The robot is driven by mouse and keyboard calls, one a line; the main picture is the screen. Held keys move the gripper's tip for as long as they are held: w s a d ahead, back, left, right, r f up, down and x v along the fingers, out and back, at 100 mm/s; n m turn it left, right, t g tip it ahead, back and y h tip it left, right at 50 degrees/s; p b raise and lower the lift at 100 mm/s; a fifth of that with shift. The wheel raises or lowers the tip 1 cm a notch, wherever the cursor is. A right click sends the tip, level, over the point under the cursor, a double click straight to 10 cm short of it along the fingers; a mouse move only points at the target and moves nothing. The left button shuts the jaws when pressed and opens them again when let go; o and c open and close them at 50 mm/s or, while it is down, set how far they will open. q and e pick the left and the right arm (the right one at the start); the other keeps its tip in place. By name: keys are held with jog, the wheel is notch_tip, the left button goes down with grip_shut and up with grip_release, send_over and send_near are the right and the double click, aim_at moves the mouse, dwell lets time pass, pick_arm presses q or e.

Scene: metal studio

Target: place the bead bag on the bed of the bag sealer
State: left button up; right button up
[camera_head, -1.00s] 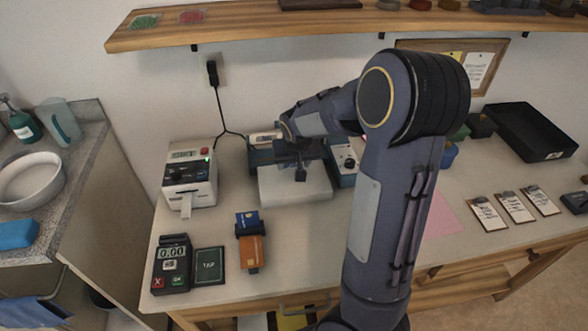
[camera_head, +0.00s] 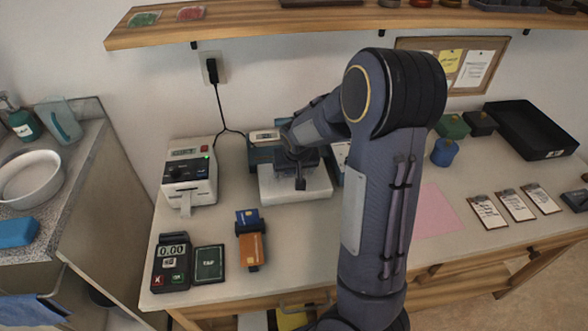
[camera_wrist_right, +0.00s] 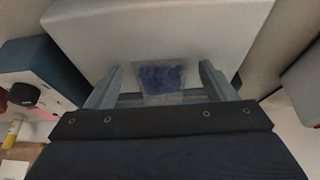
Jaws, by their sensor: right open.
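The bag sealer (camera_head: 262,153) stands against the wall on the table, with its pale flat bed (camera_head: 318,190) toward me. My right gripper (camera_head: 300,178) is over the bed, pointing down. In the right wrist view its two fingers are spread apart (camera_wrist_right: 160,84). The bead bag, a clear bag of blue beads (camera_wrist_right: 160,76), shows between the fingers over the pale bed (camera_wrist_right: 158,35). It appears to lie on the bed, with gaps to both fingers; its near end is partly hidden by the gripper. My left gripper is not in view.
A label printer (camera_head: 189,178) stands left of the sealer. A card terminal (camera_head: 172,262), a dark card (camera_head: 209,264) and an orange-and-blue item (camera_head: 250,245) lie in front. A pink sheet (camera_head: 438,210), clipboards (camera_head: 515,206) and a black tray (camera_head: 528,130) are at right.

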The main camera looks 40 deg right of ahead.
jog(key=shift+r, duration=0.1)
jog(key=shift+r+p, duration=0.25)
jog(key=shift+p, duration=0.05)
jog(key=v, duration=1.1)
jog(key=s+a+r+n+t+y, duration=0.1)
jog(key=s+a+n+y, duration=0.3)
jog(key=s+a, duration=1.2)
jog(key=s+r+y, duration=0.1)
jog(key=s+y, duration=0.1)
jog(key=s, duration=0.1)
jog(key=shift+s+a+r+t+p, duration=0.25)
jog(key=shift+s+a+t+p, duration=0.05)
jog(key=shift+a+p, duration=0.05)
